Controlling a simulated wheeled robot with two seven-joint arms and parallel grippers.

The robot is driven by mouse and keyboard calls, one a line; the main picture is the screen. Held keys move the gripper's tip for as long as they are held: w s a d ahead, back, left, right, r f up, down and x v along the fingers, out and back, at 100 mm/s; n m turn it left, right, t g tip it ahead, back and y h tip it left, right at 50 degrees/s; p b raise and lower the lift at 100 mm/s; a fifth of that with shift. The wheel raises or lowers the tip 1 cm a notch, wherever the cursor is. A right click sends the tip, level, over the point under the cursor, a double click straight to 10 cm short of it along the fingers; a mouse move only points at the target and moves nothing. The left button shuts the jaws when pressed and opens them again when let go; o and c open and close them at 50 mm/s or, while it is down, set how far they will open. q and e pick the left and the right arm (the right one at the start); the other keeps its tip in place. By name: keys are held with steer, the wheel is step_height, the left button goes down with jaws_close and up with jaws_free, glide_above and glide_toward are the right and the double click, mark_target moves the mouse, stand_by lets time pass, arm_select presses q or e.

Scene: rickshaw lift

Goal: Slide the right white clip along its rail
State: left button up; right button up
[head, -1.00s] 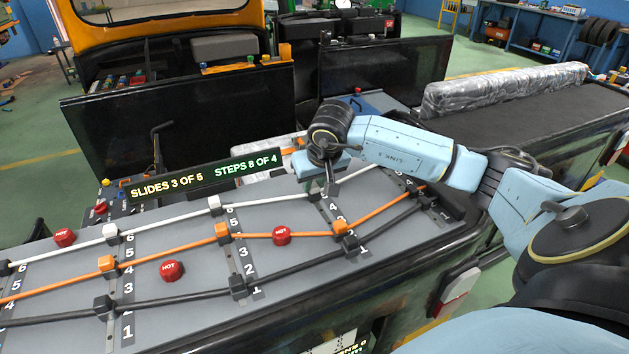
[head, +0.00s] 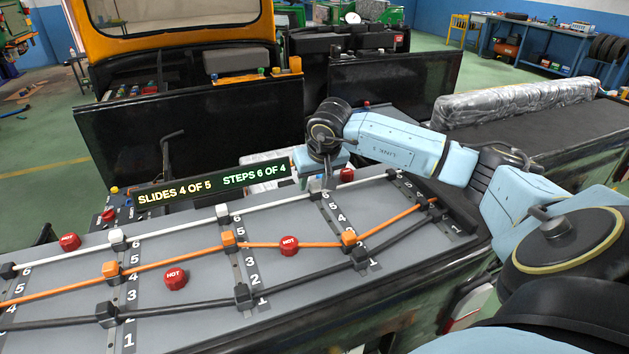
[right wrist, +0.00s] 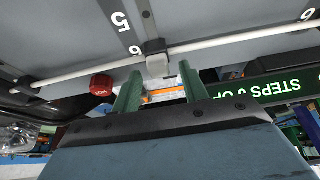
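The right white clip (right wrist: 157,65) sits on the white rail (right wrist: 225,42) beside the number 6 in the right wrist view. My right gripper (right wrist: 159,92) is open, its two green fingers apart on either side of the clip's near end. I see no clear contact. In the head view my right gripper (head: 320,183) is over the right number strip and mostly hides this clip. Two other white clips, the middle one (head: 222,212) and the left one (head: 117,239), sit on the same rail near their 6 marks. My left gripper is out of view.
Below run the orange rail (head: 170,257) and the black rail (head: 180,303). A sign (head: 212,184) behind reads SLIDES 4 OF 5, STEPS 6 OF 4.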

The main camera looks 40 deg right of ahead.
steer(key=shift+s, duration=0.1)
steer(key=v, duration=1.3)
steer(key=shift+r, duration=0.2)
steer(key=shift+s+f, duration=0.1)
steer(key=shift+s, duration=0.05)
